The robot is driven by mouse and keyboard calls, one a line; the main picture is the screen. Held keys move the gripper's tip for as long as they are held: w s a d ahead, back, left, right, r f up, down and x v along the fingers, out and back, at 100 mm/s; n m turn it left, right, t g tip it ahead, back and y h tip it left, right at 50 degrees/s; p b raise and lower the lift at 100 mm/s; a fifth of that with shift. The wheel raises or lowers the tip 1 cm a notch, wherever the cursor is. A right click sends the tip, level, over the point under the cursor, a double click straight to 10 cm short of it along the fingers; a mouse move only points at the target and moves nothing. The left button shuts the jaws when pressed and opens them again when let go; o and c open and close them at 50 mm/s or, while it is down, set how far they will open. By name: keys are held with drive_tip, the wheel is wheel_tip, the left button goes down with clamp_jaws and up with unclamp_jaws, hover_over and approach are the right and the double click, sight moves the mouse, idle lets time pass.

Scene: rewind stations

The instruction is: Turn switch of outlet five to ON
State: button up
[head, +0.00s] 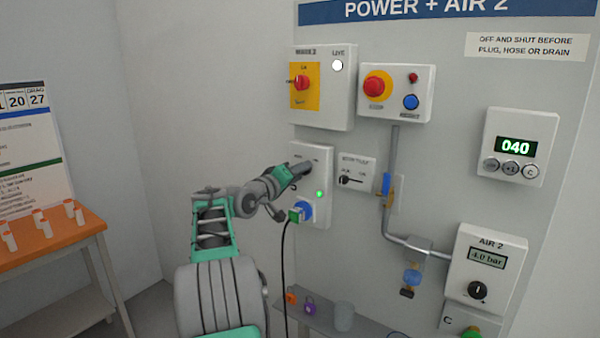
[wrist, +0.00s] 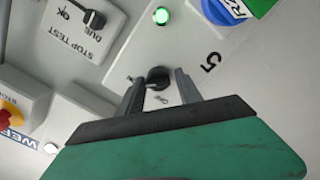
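Outlet five is a pale box (head: 322,215) on the panel, with a "5" label seen in the wrist view. Its switch is a small black rotary knob (wrist: 158,76), with small markings beside it that I cannot read clearly. A green lamp (head: 319,194) on the box is lit; it also shows in the wrist view (wrist: 161,16). A blue plug socket (head: 304,209) with a green plug and black cable is below. My gripper (wrist: 160,82) is open, its fingers on either side of the knob with gaps visible. In the head view my gripper (head: 305,169) hides the knob.
A box with a stop-test lever (head: 357,173) is right of the outlet. Above are the yellow-backed main switch (head: 304,86) and a red stop button (head: 376,86). A pipe (head: 393,150) runs down the panel. An orange-topped table (head: 50,240) stands at left.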

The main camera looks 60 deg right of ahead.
drive_tip(key=shift+o, duration=1.1)
drive_tip(key=shift+r, duration=0.1)
drive_tip(key=w+a, duration=0.1)
drive_tip(key=a, duration=0.6)
drive_tip(key=shift+a+b, duration=0.35)
drive_tip(key=shift+b, duration=0.1)
drive_tip(key=shift+w, duration=0.1)
